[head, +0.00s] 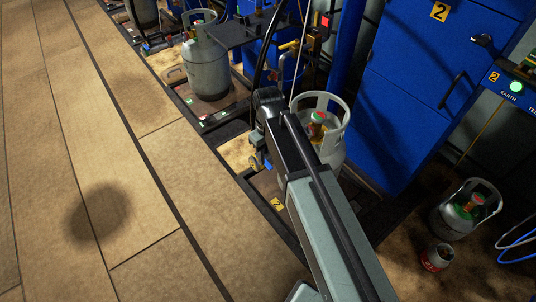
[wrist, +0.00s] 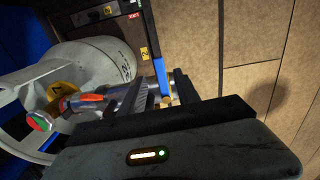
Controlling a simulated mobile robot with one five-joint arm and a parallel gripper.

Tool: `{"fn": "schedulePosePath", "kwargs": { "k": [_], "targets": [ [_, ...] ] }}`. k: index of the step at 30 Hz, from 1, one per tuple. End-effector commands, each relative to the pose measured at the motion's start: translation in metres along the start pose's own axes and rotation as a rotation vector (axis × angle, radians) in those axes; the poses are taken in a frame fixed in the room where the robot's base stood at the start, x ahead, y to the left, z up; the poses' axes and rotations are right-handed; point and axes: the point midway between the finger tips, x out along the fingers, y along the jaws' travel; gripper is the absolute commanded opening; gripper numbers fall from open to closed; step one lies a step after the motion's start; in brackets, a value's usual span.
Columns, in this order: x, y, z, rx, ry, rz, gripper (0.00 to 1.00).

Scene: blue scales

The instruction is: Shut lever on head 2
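My gripper (wrist: 162,88) is beside the filling head (wrist: 95,101), which has red and grey parts and lies against the cylinder's valve end in the wrist view. A blue lever-like bar (wrist: 160,72) and a brass fitting (wrist: 171,77) show between and just beyond the dark fingers. The fingers are apart, and I see no clear grip on anything. In the head view a small blue part (head: 267,164) and a brass end (head: 253,161) show just below my gripper. My arm hides most of the head there. The pale cylinder (head: 334,143) stands upright at station 2.
The scale with the yellow 2 label (head: 277,204) lies under the cylinder. A blue cabinet (head: 415,95) stands behind. Another grey cylinder (head: 207,70) stands on the neighbouring scale. A small cylinder (head: 465,211) and a red can (head: 437,257) are at right. The floor at left is clear.

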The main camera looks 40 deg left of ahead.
Motion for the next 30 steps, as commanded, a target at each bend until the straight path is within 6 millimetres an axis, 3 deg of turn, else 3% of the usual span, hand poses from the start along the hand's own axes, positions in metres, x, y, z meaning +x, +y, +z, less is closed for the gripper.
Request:
{"fn": "schedulePosePath", "kwargs": {
  "k": [1,6,23,26,29,30],
  "targets": [
    [-0.021,0.000,0.000,0.000,0.000,0.000,0.38],
    [-0.046,0.000,0.000,0.000,0.001,0.002,0.38],
    [-0.046,0.001,0.000,0.002,0.001,0.002,0.38],
    [-0.046,0.022,0.009,0.038,0.000,0.002,0.38],
    [-0.045,0.079,0.037,0.133,0.000,0.002,0.38],
    [-0.045,0.107,0.056,0.184,0.000,0.002,0.38]
  ]
}}
